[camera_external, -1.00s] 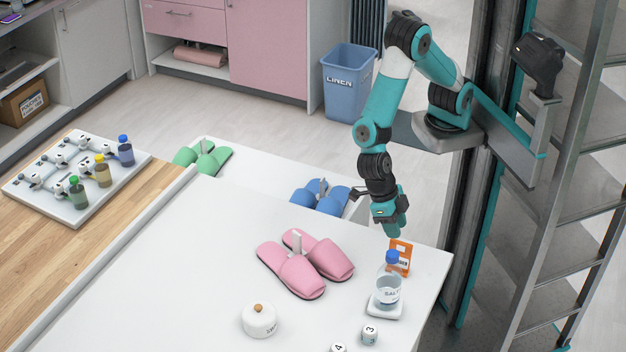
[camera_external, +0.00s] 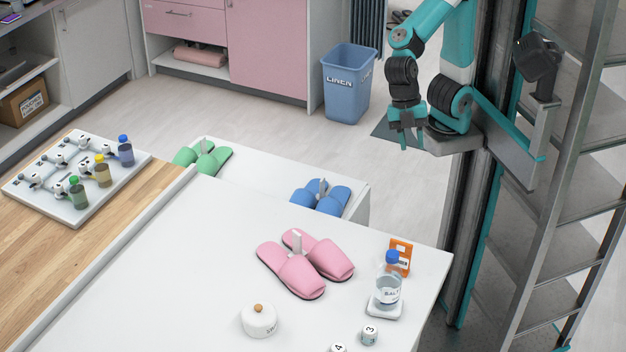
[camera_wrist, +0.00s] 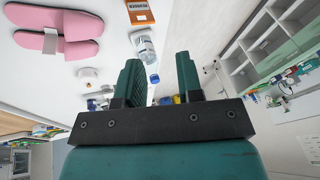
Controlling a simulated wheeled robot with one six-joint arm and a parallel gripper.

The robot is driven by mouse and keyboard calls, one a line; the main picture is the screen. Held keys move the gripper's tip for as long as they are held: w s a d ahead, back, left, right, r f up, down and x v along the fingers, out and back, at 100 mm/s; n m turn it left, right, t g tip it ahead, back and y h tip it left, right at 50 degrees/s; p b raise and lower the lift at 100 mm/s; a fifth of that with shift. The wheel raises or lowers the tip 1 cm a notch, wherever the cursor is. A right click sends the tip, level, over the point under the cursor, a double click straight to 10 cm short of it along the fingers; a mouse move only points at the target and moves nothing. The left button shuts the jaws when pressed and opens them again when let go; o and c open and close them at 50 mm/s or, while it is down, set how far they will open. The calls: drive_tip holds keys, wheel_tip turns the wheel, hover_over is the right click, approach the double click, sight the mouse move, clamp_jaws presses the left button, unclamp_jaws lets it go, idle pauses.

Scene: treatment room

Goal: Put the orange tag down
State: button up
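The orange tag (camera_external: 402,251) stands on the white table (camera_external: 200,270) near its right corner, just behind a clear bottle with a blue cap (camera_external: 389,290). In the wrist view the orange tag (camera_wrist: 139,12) shows at the top, partly cut off, with dark lettering on a white patch. My gripper (camera_external: 407,143) is raised well above and behind the table, apart from the tag. In the wrist view my gripper (camera_wrist: 160,80) has its two green fingers spread with a gap between them and nothing held.
Pink slippers (camera_external: 304,264) lie left of the tag. A white lidded pot (camera_external: 259,320) and small numbered pieces (camera_external: 370,334) stand nearer the front. Blue slippers (camera_external: 321,196) and green slippers (camera_external: 202,157) lie beyond. A blue linen bin (camera_external: 348,85) stands on the floor.

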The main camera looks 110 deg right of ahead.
drive_tip(key=s+m, duration=0.1)
drive_tip(key=s+d+r+m, duration=0.1)
drive_tip(key=m, duration=0.1)
drive_tip(key=s+d+m, duration=0.1)
drive_tip(key=s+m, duration=0.1)
drive_tip(key=shift+d+r+t, duration=0.25)
drive_tip(key=shift+r+t, duration=0.05)
drive_tip(key=shift+t, duration=0.1)
idle(0.7)
